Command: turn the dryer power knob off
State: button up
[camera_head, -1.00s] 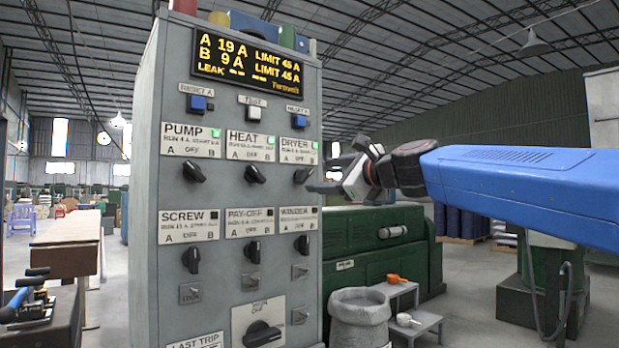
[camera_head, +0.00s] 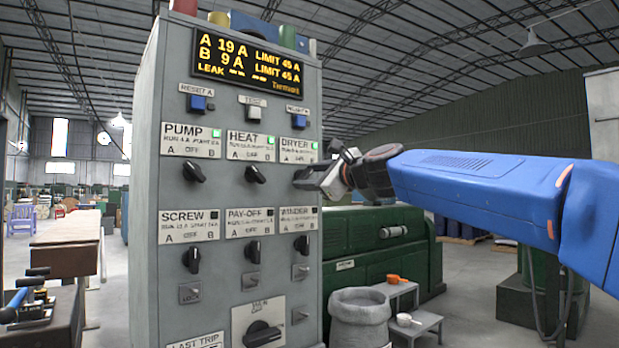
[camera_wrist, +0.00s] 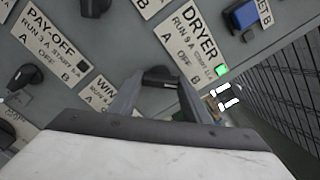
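The grey control panel (camera_head: 172,265) fills the middle of the head view. Its DRYER label (camera_head: 298,150) is at the upper row's right end, with a green lamp lit beside the word. My gripper (camera_head: 302,178) is right below that label and covers most of the dryer knob. In the wrist view, the dark dryer knob (camera_wrist: 158,77) shows between the two fingertips of my gripper (camera_wrist: 158,88), below the DRYER plate (camera_wrist: 192,45). The fingers are spread to either side of it. Whether they touch it is unclear, and the knob's exact setting is hidden.
The heat knob (camera_head: 255,174) and pump knob (camera_head: 194,172) are to the left, and the winder knob (camera_head: 302,245) is below. A blue reset button (camera_head: 297,115) is above. A grey bin (camera_head: 358,318) and small step stand (camera_head: 420,325) are on the floor to the right.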

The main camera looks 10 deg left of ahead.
jog(key=shift+c, duration=1.3)
jog(key=n, duration=0.4)
jog(key=shift+n, duration=0.3)
jog(key=shift+f+n, duration=0.1)
jog(key=shift+n, duration=1.9)
jog(key=o, duration=1)
jog(key=shift+o, duration=0.2)
